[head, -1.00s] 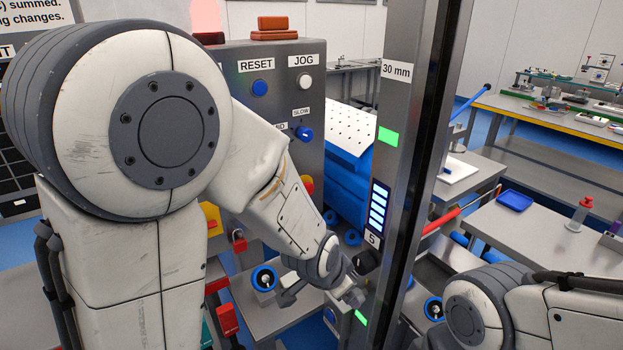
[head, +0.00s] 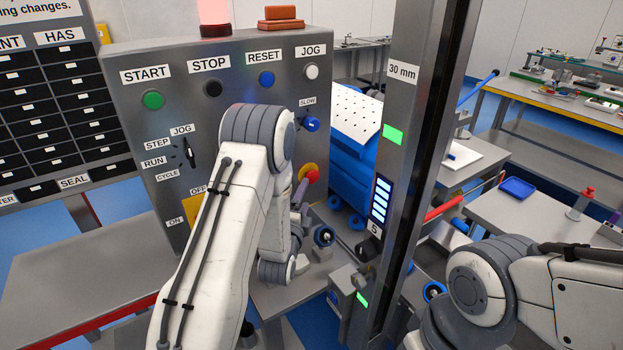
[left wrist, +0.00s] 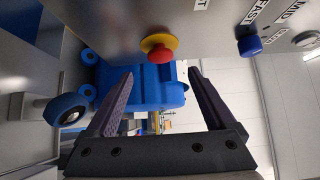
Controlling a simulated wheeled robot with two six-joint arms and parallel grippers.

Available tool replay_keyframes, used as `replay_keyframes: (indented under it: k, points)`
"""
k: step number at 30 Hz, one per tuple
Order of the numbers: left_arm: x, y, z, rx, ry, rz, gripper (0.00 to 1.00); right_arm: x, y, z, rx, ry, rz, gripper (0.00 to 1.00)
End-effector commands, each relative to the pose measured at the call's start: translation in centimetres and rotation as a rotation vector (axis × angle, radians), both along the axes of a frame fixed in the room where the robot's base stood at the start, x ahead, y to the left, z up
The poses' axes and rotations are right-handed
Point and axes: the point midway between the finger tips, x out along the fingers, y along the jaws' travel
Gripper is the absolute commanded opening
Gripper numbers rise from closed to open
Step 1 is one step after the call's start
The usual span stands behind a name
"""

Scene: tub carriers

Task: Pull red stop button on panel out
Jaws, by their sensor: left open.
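The red stop button (head: 313,175) with its yellow collar (head: 306,170) sits low on the right of the grey panel (head: 215,122), partly hidden by my left arm. In the left wrist view the red button (left wrist: 160,57) shows under its yellow collar (left wrist: 158,42), just above the gap between my fingertips. My left gripper (left wrist: 160,78) is open and empty, its two fingers spread wide, not touching the button. In the head view my left gripper (head: 300,190) is mostly hidden by my arm, close to the button. My right gripper is out of view.
The panel also has a green START button (head: 153,100), a black STOP button (head: 213,89), a blue RESET button (head: 266,79) and a blue speed knob (head: 311,124). A tall metal post (head: 405,130) stands to the right. A blue machine body (left wrist: 150,88) is behind the fingers.

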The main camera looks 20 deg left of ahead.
Motion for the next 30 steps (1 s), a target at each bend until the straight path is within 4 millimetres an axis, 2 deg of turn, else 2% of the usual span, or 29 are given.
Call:
replay_keyframes:
  k: [6, 12, 18, 27, 29, 30]
  points:
    - [4.1, 0.4, 0.4, -0.002, 0.000, -0.001, 0.88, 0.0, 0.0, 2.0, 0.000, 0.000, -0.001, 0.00]
    - [7.1, 0.8, 0.3, -0.003, 0.000, -0.001, 0.88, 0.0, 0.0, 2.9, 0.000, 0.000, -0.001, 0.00]
    - [8.5, 1.0, 0.1, -0.004, 0.001, -0.001, 0.88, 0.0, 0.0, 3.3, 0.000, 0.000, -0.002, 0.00]
    - [8.7, 1.0, 0.0, -0.004, 0.002, -0.001, 0.88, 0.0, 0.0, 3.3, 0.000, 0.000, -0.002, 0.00]
    - [8.7, 1.0, 0.0, -0.004, 0.002, -0.001, 0.66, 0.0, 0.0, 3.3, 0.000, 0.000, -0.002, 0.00]
    - [8.6, 1.0, 0.0, -0.004, 0.002, -0.001, 0.50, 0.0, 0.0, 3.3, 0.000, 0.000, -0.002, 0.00]
